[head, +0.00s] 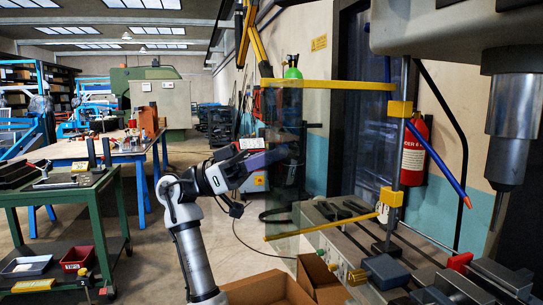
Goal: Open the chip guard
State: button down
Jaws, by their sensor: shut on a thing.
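The chip guard (340,140) is a clear panel with yellow rails along its top and bottom. Yellow brackets (391,197) join it to an upright post at its right side. The panel stands out to the left of the post, over the front left of the machine table (340,215). My gripper (278,155) is at the panel's free left edge, about midway up, and is shut on the guard. The fingertips are blurred and partly hidden by the tinted panel, so the exact grip is unclear.
The drill head and grey spindle (514,118) hang at the right. Grey clamps (385,271) sit on the machine table. An open cardboard box (265,288) is below my gripper. A green bench (65,190) stands left. A red extinguisher (414,150) hangs behind the post.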

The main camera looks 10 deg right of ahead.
jog(key=c, duration=1.5)
grip_release()
jog(key=shift+d, duration=0.15)
jog(key=b+v, duration=0.1)
jog(key=v, duration=1.3)
jog(key=shift+b, duration=0.3)
jog(key=shift+r, duration=0.1)
